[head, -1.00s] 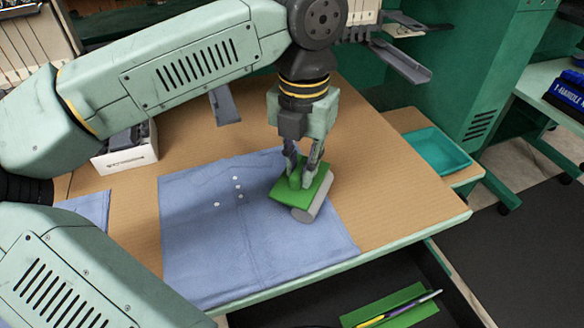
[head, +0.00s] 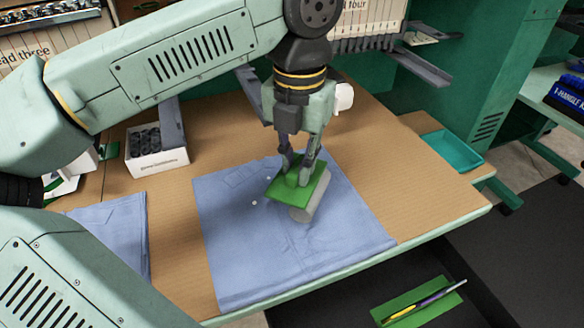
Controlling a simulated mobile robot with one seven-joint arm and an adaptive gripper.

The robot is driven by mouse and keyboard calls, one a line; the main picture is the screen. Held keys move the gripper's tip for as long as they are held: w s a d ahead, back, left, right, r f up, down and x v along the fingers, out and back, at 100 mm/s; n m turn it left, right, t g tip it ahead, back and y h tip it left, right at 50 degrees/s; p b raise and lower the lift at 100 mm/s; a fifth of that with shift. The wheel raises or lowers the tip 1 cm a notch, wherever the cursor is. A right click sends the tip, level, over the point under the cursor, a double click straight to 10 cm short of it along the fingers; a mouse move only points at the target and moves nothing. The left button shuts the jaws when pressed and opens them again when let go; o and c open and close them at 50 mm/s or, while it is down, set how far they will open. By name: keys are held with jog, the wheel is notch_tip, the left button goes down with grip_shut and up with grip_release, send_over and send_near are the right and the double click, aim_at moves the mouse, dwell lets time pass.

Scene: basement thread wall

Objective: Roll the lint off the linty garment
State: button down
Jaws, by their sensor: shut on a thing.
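A blue garment (head: 345,248) lies flat on the tan worktop. Two white lint specks show on it: one speck (head: 254,203) and another (head: 268,178), both just left of the roller. My gripper (head: 298,180) is shut on the lint roller's green part (head: 314,190). The roller's grey cylinder (head: 304,209) sticks out at its lower right, over the middle of the garment. Whether the cylinder touches the cloth I cannot tell. Cloth under the roller and gripper is hidden.
A second blue garment (head: 118,232) lies at the left, partly behind my arm. A white box of dark spools (head: 157,155) stands at the back left. A teal tray (head: 452,150) is at the right. Below the front edge lies a green tray with pens (head: 418,303).

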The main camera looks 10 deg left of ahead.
jog(key=shift+r+p, duration=1.65)
jog(key=shift+r, duration=1.1)
